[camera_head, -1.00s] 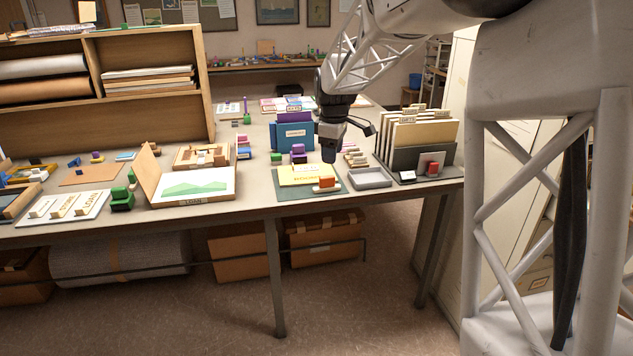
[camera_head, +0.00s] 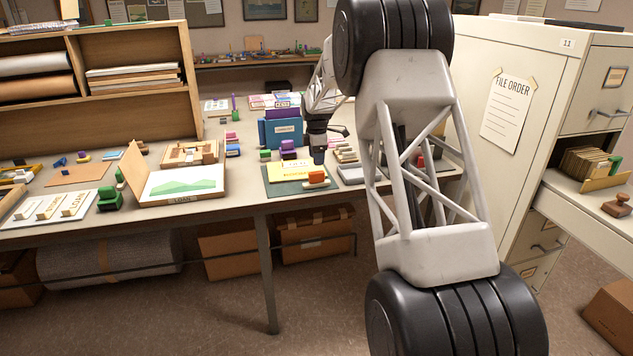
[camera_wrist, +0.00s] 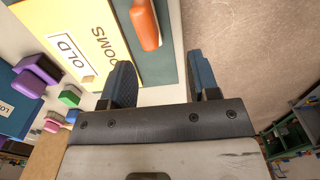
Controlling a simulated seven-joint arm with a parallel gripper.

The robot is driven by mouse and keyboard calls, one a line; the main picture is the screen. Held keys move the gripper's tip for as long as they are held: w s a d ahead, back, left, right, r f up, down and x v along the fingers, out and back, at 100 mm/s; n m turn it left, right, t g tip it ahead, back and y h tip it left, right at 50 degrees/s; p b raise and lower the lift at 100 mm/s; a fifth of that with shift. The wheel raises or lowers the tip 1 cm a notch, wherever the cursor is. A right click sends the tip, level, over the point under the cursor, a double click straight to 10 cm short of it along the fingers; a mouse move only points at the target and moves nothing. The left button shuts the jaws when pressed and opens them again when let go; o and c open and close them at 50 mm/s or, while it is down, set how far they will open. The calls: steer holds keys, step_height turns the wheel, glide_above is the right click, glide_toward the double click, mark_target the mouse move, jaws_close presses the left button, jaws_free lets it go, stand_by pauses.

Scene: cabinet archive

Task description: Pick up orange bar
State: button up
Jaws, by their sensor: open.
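The orange bar (camera_head: 317,176) lies at the right front of a dark green mat (camera_head: 276,189), beside a yellow folder (camera_head: 290,173). A pale piece shows at its front side. In the wrist view the orange bar (camera_wrist: 144,24) is at the top, beyond my fingertips, slightly left of the middle of the gap. My gripper (camera_wrist: 161,72) is open, with nothing between its two dark blue fingers. In the head view my gripper (camera_head: 318,157) hangs just behind and above the bar, apart from it. The fingers are small and dark there.
The table's front edge is close to the mat.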

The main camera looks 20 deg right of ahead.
mark_target(316, 172)
steer(key=shift+w+d+f+n, duration=0.25)
steer(key=shift+w+f+n, duration=0.05)
steer(key=shift+w+f, duration=0.55)
steer(key=shift+f, duration=1.3)
steer(key=shift+f, duration=0.15)
steer(key=shift+f, duration=2.45)
